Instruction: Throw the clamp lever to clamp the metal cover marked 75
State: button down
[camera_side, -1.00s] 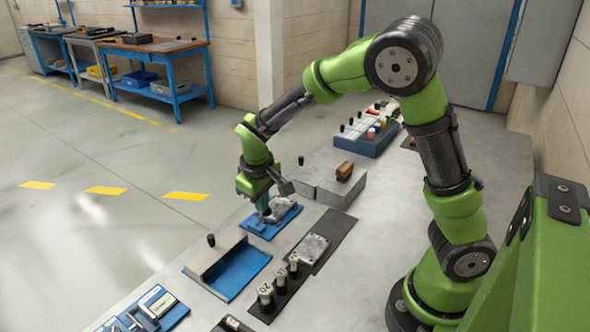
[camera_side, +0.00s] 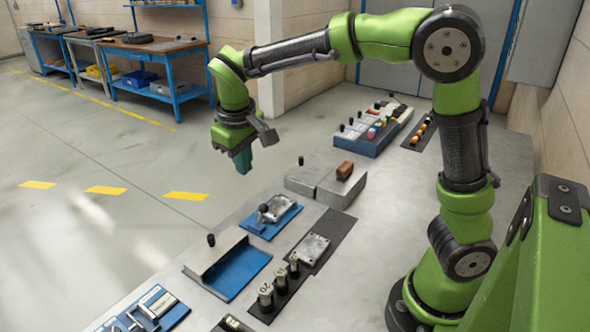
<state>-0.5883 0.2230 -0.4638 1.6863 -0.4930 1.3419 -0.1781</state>
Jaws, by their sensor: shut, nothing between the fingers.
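A blue fixture (camera_side: 262,230) sits on the bench with a grey metal cover (camera_side: 281,206) on it. A small clamp lever with a dark knob (camera_side: 263,208) stands at the cover's left side; whether it presses on the cover is too small to tell. A second metal cover (camera_side: 312,248) lies on a dark mat nearer the front. I cannot read the number 75 on either cover. My gripper (camera_side: 243,167) is shut and empty, pointing down in the air well above the blue fixture and up to its left, touching nothing.
A grey block (camera_side: 318,184) with a brown piece (camera_side: 345,170) stands behind the fixture. In front are a blue tray (camera_side: 240,274) with a raised grey wall and several labelled cylinders (camera_side: 265,298). A blue rack (camera_side: 375,143) of coloured items stands farther back.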

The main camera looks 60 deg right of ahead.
aim_at(265, 205)
jog(key=s+r+m+t+y, duration=0.1)
jog(key=s+m+t+y, duration=0.2)
jog(key=s, duration=1.4)
jog(key=shift+s+a+r+m+t+y, duration=0.15)
jog(key=shift+s+r+m+t+y, duration=0.2)
jog(key=shift+t+y, duration=0.45)
jog(key=c, duration=1.7)
grip_release()
jog(key=shift+s+d+r+t, duration=0.15)
jog(key=shift+d+r+t, duration=0.05)
jog(key=shift+r+t, duration=0.1)
jog(key=shift+o, duration=1.1)
jog(key=shift+f, duration=0.15)
jog(key=o, duration=0.5)
jog(key=w+f+g, duration=0.1)
jog(key=w, duration=0.1)
jog(key=w+h, duration=0.1)
jog(key=w, duration=0.1)
jog(key=w+d+f+n+g, duration=0.1)
jog(key=w, duration=0.2)
jog(key=shift+f+g, duration=0.3)
jog(key=shift+o, duration=0.2)
jog(key=w+d+h, duration=0.2)
jog(key=w+d, duration=0.1)
jog(key=w, duration=0.2)
jog(key=x, duration=1.6)
jog(key=shift+d+f, duration=0.25)
